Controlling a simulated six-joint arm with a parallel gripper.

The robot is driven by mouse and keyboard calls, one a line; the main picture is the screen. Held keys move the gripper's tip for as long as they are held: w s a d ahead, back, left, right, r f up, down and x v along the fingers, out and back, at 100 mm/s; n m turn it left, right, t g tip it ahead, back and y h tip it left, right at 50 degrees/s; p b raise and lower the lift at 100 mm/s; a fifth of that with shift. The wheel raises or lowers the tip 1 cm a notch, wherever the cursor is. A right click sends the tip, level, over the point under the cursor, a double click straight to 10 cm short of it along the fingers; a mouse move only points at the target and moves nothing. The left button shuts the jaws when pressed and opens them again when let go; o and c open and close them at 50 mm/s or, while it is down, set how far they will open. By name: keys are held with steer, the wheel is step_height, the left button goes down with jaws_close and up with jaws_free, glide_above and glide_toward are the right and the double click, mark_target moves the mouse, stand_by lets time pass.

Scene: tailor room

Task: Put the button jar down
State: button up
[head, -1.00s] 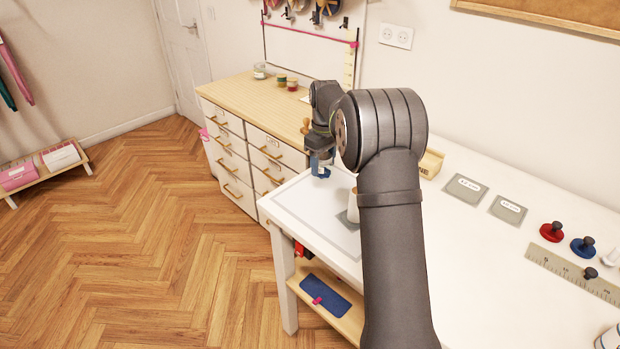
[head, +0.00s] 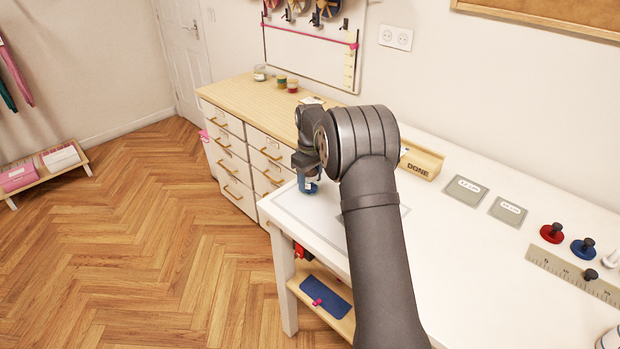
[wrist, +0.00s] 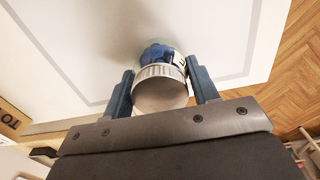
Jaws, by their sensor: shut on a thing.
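The button jar (wrist: 160,85) has a whitish ribbed lid, and blue buttons show through its clear side. My gripper (wrist: 160,92) is shut on it, with one blue finger on each side of the lid. In the head view my gripper (head: 307,182) is low over the far left end of the white table, above a white mat with a grey border (head: 322,222). The jar is mostly hidden there by the fingers. I cannot tell whether its base touches the mat.
A wooden box marked DONE (head: 422,163) stands behind my arm. Grey labelled cards (head: 466,190), a red knobbed disc (head: 552,232), a blue one (head: 583,246) and a ruler (head: 572,273) lie to the right. A drawer cabinet (head: 235,150) stands beyond the table's left edge.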

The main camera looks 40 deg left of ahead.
mark_target(310, 172)
steer(key=o, duration=1.1)
steer(key=shift+c, duration=0.2)
step_height(310, 172, up, 12)
steer(key=shift+r, duration=0.15)
step_height(310, 172, down, 12)
steer(key=shift+f, duration=0.2)
steer(key=shift+r, duration=2)
steer(key=shift+f, duration=0.1)
